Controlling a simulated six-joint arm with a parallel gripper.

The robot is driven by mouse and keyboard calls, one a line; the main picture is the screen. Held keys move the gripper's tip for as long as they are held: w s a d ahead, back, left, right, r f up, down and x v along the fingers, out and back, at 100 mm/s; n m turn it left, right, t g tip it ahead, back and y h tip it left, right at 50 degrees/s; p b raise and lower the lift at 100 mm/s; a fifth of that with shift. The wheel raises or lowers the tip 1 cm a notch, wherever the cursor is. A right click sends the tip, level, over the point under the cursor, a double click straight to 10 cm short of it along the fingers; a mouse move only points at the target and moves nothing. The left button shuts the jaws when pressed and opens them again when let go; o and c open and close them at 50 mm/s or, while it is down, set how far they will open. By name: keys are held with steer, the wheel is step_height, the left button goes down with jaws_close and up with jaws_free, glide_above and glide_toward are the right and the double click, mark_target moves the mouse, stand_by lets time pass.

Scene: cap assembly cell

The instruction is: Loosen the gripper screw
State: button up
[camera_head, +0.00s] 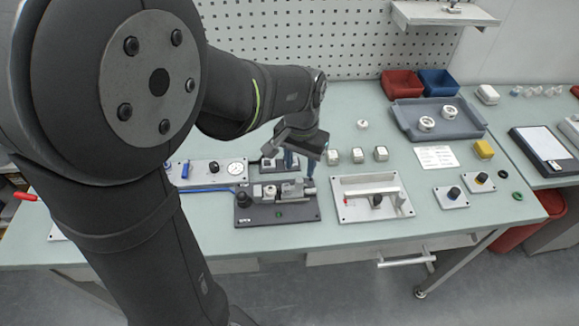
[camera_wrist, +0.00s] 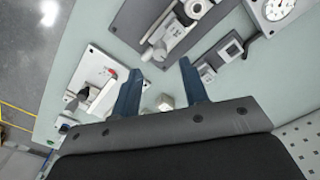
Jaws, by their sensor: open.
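My gripper (camera_head: 299,168) has two blue fingers and is open. It hangs over the back right part of a dark fixture base (camera_head: 272,216) that carries a grey clamp-like mechanism (camera_head: 270,191). In the wrist view my gripper (camera_wrist: 158,80) has its fingers spread wide, and nothing is held between them. The fixture's mechanism (camera_wrist: 180,25) lies beyond the fingertips at the top of that view, apart from them. A black knob (camera_head: 243,200) stands at the fixture's left end. I cannot tell which part is the gripper screw; my fingers hide some of the fixture.
A white plate with a handle bar (camera_head: 355,210) lies right of the fixture. A gauge panel (camera_head: 205,172) is at its back left. Small pale blocks (camera_head: 357,155), a grey tray (camera_head: 463,128) and two knob boxes (camera_head: 450,198) stand further right. The pegboard (camera_head: 300,40) bounds the back.

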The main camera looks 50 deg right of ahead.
mark_target(299, 180)
step_height(299, 180, down, 5)
steer(key=shift+f, duration=0.1)
stand_by(0.3)
jaws_close()
